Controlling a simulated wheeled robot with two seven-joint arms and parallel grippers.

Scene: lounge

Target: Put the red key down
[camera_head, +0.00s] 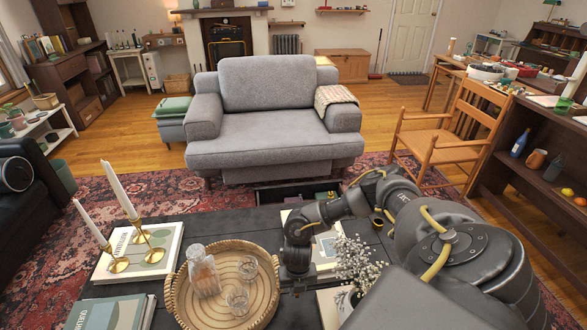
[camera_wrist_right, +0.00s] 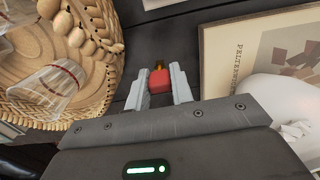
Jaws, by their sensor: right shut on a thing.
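The red key (camera_wrist_right: 159,79) shows in the right wrist view between the two grey fingers of my right gripper (camera_wrist_right: 160,73), which is shut on it. A small brassy part sticks out beyond its red part. Below it is the dark coffee table (camera_wrist_right: 193,35); I cannot tell whether the key touches the top. In the head view my right gripper (camera_head: 293,284) is over the table (camera_head: 255,226), just right of the woven tray. The key is hidden there. My left gripper is not in view.
The woven tray (camera_head: 171,300) with a decanter (camera_head: 203,270) and glasses is close on the left. A framed print or book (camera_wrist_right: 222,70) and white flowers (camera_head: 355,262) are on the right. Brass candle holders (camera_head: 118,264) stand at the far left.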

